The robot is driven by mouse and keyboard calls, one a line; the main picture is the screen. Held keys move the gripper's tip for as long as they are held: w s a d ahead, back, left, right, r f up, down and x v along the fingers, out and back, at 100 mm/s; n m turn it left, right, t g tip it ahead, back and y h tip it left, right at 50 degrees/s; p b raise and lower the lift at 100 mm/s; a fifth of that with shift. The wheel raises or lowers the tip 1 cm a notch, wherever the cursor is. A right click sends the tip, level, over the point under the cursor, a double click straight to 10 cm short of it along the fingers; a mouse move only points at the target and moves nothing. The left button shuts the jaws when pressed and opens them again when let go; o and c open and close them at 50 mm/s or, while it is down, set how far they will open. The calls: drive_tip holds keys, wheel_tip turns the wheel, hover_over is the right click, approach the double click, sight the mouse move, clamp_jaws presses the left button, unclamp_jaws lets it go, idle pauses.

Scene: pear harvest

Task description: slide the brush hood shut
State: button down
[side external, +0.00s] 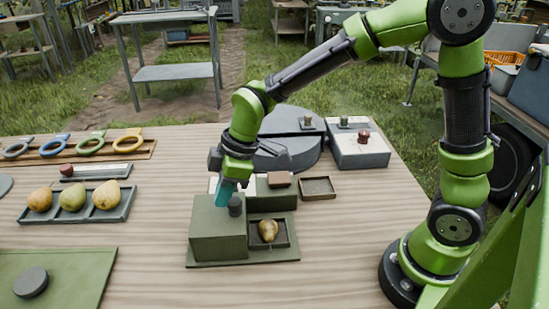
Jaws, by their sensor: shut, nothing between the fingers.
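The brush hood appears to be the olive-green box (215,240) on the left of a green base plate (245,262). A dark knob (236,205) stands at its top right. A brownish-yellow pear (268,230) lies in a small dark tray (286,242) to the right of the box, uncovered. My gripper (223,202) points down at the top of the box, with its teal fingers shut and empty just left of the knob. I cannot tell whether they touch the knob or the box.
To the left, several pears sit in a grey tray (75,212). A green mat (75,275) with a dark disc (30,282) lies front left.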

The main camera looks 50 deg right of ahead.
drive_tip(key=s+d, duration=0.8)
drive_tip(key=shift+f, duration=0.15)
drive_tip(key=shift+d, duration=0.15)
drive_tip(key=w+a, duration=0.3)
drive_tip(key=a, duration=0.1)
drive_tip(key=v, duration=1.1)
drive_tip(key=s+d+r+m+t+h, duration=0.1)
drive_tip(key=s+d+m+t, duration=0.3)
drive_tip(key=m, duration=1)
drive_tip(key=s+d, duration=0.3)
drive_tip(key=shift+r+m+t, duration=0.35)
drive_tip(key=shift+m+t, duration=0.05)
drive_tip(key=c, duration=1.8)
unclamp_jaws()
drive_tip(key=shift+s, duration=0.1)
